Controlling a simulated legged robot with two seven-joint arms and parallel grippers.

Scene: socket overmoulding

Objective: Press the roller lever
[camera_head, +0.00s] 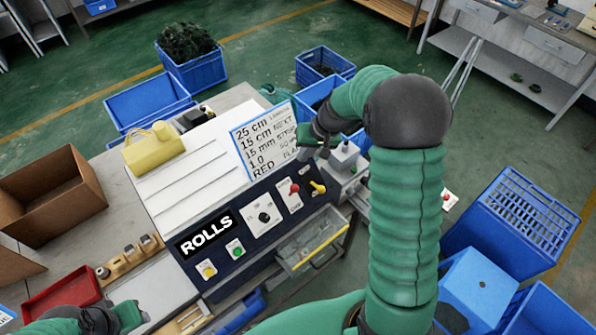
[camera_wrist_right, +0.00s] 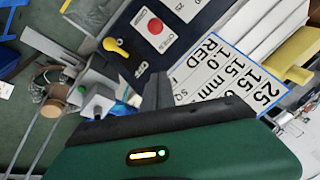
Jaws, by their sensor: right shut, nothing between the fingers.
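A light grey box with a small upright part on top (camera_head: 343,156) stands at the right end of the control panel. It may carry the roller lever, but it is too small to tell. A grey block (camera_wrist_right: 97,103) shows left of the fingers in the right wrist view. My right gripper (camera_head: 308,150) is shut and empty, just left of the grey box and above the panel's far edge. Its dark fingers (camera_wrist_right: 158,86) point at the panel in the wrist view. I cannot tell whether they touch anything. My left gripper (camera_head: 118,317) is low at left, its fingers unclear.
The dark panel marked ROLLS (camera_head: 207,235) has buttons, a knob and a yellow handle (camera_head: 318,187), also in the wrist view (camera_wrist_right: 116,47). A lettered sign (camera_head: 262,140) stands behind it. A yellow object (camera_head: 153,150) and cardboard box (camera_head: 50,197) are at left. Blue crates surround the bench.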

